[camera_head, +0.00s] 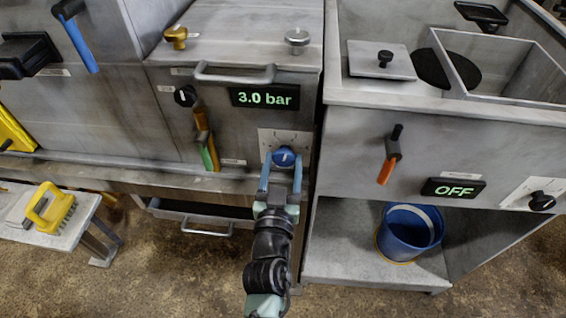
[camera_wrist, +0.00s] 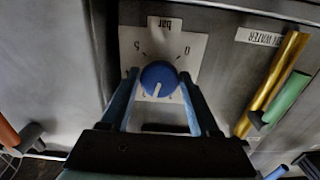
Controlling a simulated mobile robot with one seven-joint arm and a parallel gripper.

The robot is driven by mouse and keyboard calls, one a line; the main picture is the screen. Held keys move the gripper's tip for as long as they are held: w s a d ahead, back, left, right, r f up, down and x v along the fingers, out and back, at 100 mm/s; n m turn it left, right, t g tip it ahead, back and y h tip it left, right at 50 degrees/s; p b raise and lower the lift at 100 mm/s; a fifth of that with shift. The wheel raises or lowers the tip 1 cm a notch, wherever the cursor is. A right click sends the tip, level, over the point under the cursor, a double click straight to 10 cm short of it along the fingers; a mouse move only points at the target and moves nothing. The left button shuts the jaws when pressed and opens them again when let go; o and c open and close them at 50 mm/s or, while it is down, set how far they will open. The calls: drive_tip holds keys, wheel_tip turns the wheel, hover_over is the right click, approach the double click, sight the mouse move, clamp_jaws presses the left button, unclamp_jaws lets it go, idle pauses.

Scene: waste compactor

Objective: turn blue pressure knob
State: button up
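The blue pressure knob (camera_head: 284,157) sits on a white dial plate on the front of the left machine. In the wrist view the knob (camera_wrist: 159,78) shows a white pointer line, with the dial marks upside down: 0 at right, 5 at left, bar above. My gripper (camera_head: 282,162) is at the knob with one blue finger on each side. In the wrist view my gripper (camera_wrist: 159,74) looks open, with small gaps between fingers and knob; contact cannot be confirmed. The display (camera_head: 265,96) above reads 3.0 bar.
A black knob (camera_head: 186,96) and brass and green handles (camera_head: 206,140) are left of the dial. A grey bar handle (camera_head: 235,74) is above. An orange-handled lever (camera_head: 390,155) and an OFF display (camera_head: 453,188) are on the right cabinet; a blue bucket (camera_head: 407,233) stands on its shelf.

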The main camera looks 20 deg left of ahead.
drive_tip(key=c, duration=0.9)
drive_tip(key=shift+o, duration=0.2)
drive_tip(key=shift+n, duration=2.5)
drive_tip(key=o, duration=1.3)
drive_tip(key=shift+o, duration=0.2)
drive_tip(key=shift+s, duration=0.1)
drive_tip(key=v, duration=1.2)
drive_tip(key=shift+s+d, duration=0.2)
drive_tip(key=shift+s, duration=0.15)
drive_tip(key=shift+r, duration=0.1)
